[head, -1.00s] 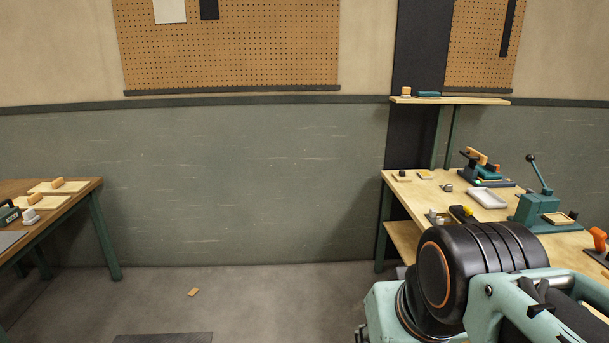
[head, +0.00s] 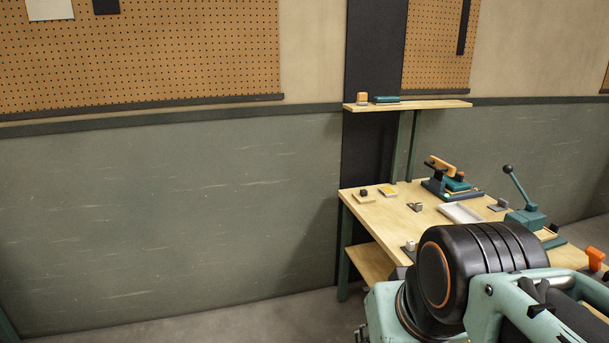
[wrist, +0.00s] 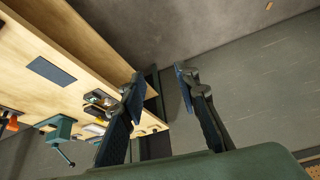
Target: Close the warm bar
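A hinged dark-teal device with an orange-tan handle (head: 443,166) stands at the back of the wooden workbench in the head view; it looks like the warm bar. Its upper arm looks raised and tilted above the base, though it is small in view. My gripper (wrist: 160,76) shows in the wrist view with its two fingers apart and nothing between them. It is away from the device; the head view shows only my arm, not the fingers. I cannot pick out the device for certain in the wrist view.
The workbench (head: 385,214) also bears a pale tray (head: 461,213), a teal lever press (head: 525,217), an orange-handled tool (head: 595,258) and small blocks. A narrow shelf (head: 420,105) is above its back. My arm hides the bench front. Floor (head: 285,322) left of the bench is clear.

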